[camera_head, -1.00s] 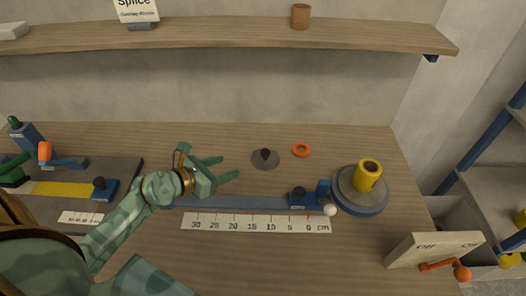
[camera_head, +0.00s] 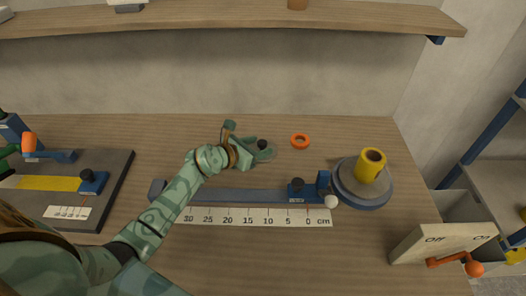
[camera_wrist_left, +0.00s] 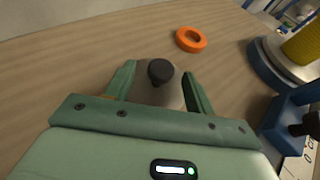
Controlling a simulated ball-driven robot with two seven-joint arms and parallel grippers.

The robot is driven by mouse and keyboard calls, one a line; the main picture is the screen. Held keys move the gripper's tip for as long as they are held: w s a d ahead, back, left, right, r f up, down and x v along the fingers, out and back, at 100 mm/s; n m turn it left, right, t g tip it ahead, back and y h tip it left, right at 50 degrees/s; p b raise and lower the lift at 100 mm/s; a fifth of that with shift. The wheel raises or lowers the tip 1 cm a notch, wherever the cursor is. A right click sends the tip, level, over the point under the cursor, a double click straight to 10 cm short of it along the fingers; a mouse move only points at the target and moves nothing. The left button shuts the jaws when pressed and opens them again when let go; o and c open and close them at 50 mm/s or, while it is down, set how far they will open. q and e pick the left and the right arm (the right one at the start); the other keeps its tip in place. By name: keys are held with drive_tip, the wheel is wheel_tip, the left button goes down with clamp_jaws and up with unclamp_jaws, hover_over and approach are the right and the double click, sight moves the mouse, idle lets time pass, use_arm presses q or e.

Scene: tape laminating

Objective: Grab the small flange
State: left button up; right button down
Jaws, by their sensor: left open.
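The small flange looks to be the grey disc with a black knob (camera_head: 262,144) on the table, behind the ruler. My left gripper (camera_head: 257,150) is at the disc and partly hides it in the head view. In the left wrist view the black knob (camera_wrist_left: 160,71) and part of the grey disc lie between the two green fingers of my left gripper (camera_wrist_left: 160,84). The fingers are apart, with a gap beside the knob. Whether they touch the disc's edge I cannot tell. My right gripper is not in view.
An orange ring (camera_head: 300,140) lies just right of the disc. A blue rail with a ruler (camera_head: 255,216) runs in front. A round base with a yellow roll (camera_head: 370,166) stands at the right, near an Off/On box (camera_head: 432,243). A shelf (camera_head: 220,20) hangs behind.

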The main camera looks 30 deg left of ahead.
use_arm(q)
drive_tip(key=c, duration=1.2)
drive_tip(key=shift+o, duration=0.2)
drive_tip(key=shift+r, duration=0.1)
